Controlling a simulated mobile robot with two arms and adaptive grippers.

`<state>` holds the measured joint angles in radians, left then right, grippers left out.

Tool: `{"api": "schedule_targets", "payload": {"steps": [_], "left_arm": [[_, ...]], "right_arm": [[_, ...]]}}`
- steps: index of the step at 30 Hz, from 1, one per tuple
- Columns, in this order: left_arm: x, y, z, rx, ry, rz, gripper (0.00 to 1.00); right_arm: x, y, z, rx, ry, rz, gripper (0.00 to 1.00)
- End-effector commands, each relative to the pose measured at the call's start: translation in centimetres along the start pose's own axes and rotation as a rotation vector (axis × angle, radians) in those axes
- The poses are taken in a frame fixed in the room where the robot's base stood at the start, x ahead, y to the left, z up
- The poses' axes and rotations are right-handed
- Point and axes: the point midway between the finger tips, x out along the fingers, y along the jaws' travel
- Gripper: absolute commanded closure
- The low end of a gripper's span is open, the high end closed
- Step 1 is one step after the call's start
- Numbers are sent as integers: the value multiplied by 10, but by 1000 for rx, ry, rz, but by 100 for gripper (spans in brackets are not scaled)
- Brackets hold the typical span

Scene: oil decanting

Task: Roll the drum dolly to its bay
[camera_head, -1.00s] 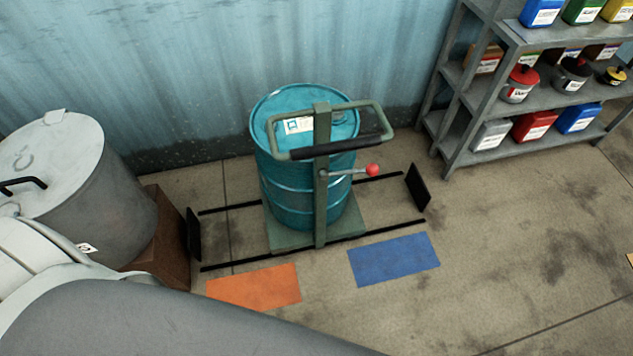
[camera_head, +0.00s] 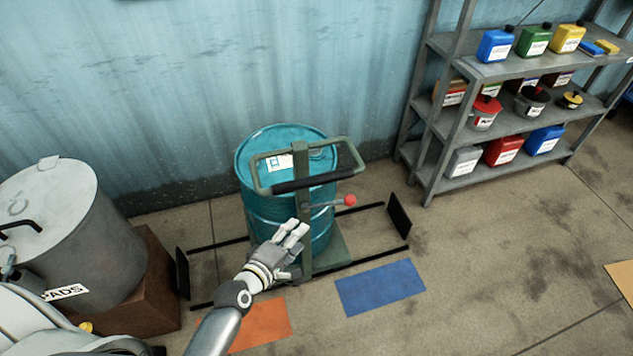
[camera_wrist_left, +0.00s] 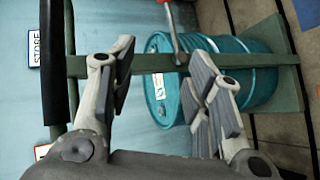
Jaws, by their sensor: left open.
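The drum dolly (camera_head: 306,254) is a green frame with an upright post, a looped handle with a black grip (camera_head: 312,182), and a lever with a red knob (camera_head: 349,200). It carries a teal drum (camera_head: 262,206) and stands between black floor rails. My left gripper (camera_head: 291,229) is open in front of the post, below the grip. In the left wrist view, the open gripper (camera_wrist_left: 160,70) faces the green post (camera_wrist_left: 150,63), and the lever (camera_wrist_left: 177,35) shows between its fingers. I see no contact. My right gripper is out of view.
Black stops (camera_head: 398,215) end the rails. An orange patch (camera_head: 262,326) and a blue patch (camera_head: 380,287) mark the floor. A grey bin (camera_head: 85,245) on a brown box stands left, a loaded shelf (camera_head: 450,185) right. Floor at right is clear.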

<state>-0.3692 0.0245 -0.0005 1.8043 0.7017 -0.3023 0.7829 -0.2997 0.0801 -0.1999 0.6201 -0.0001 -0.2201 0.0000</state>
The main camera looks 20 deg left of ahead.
Motion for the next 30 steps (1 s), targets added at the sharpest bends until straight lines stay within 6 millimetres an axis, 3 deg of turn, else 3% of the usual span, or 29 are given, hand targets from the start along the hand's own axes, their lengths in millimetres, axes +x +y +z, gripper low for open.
{"api": "schedule_targets", "payload": {"steps": [1,3,6,8,14,30], "left_arm": [[-7,33,-5,-57,4,58,54],[-15,66,-9,-126,3,120,54],[-25,96,-13,-189,-3,179,54],[-28,105,-14,-209,-5,198,54],[-18,114,-15,-224,-7,211,54],[65,130,-16,-221,-7,209,54]], "right_arm": [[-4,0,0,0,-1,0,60],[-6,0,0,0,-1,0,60],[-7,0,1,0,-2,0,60],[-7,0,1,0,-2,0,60],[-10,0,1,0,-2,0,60],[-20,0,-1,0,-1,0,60]]}}
